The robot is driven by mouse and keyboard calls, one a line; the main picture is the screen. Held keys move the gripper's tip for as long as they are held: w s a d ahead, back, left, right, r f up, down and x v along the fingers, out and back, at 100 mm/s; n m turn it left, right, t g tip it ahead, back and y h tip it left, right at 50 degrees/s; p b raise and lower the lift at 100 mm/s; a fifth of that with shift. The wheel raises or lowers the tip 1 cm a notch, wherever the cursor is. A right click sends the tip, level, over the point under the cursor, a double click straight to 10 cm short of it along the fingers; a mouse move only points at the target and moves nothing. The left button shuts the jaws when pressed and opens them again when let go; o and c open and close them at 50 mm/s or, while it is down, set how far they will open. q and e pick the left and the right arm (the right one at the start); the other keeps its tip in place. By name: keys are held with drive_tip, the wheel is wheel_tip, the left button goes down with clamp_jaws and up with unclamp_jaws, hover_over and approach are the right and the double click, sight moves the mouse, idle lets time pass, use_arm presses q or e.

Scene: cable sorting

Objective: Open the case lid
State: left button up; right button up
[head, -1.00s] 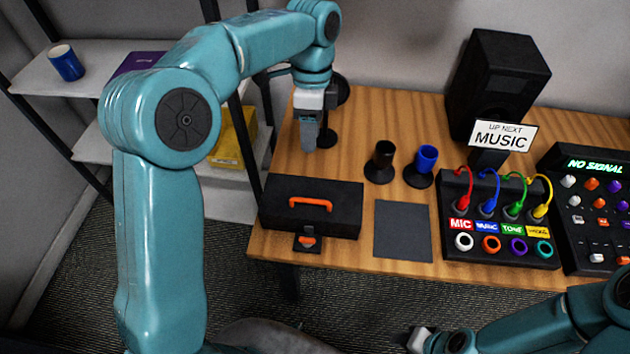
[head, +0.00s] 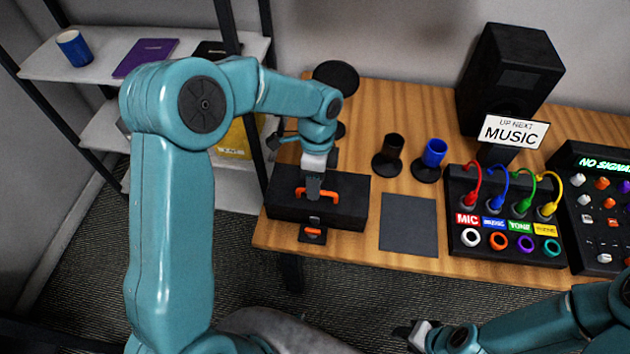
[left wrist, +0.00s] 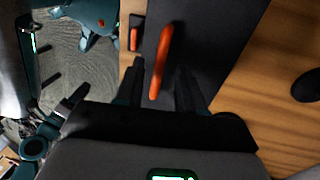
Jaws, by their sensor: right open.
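The black case (head: 345,195) lies shut on the wooden table, with an orange handle (head: 325,193) on its lid and a small orange latch (head: 313,222) at its front. My left gripper (head: 313,190) points down over the lid at the handle. In the left wrist view its two fingers (left wrist: 161,85) are apart, with the orange handle (left wrist: 162,55) between and just beyond the tips. Contact cannot be told. The latch (left wrist: 134,38) shows there too. My right gripper (head: 415,333) is open and empty at the bottom, off the table's front edge.
A dark mat (head: 408,224) lies right of the case. A black cup (head: 390,155) and a blue cup (head: 432,157) stand behind it. A cable box (head: 505,235) with coloured plugs, a mixer (head: 600,210) and a speaker (head: 510,80) are further right. A shelf (head: 90,65) stands left.

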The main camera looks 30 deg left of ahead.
use_arm(q)
drive_tip(key=shift+s, duration=0.15)
drive_tip(key=shift+f, duration=0.1)
drive_tip(key=shift+c, duration=1)
clamp_jaws()
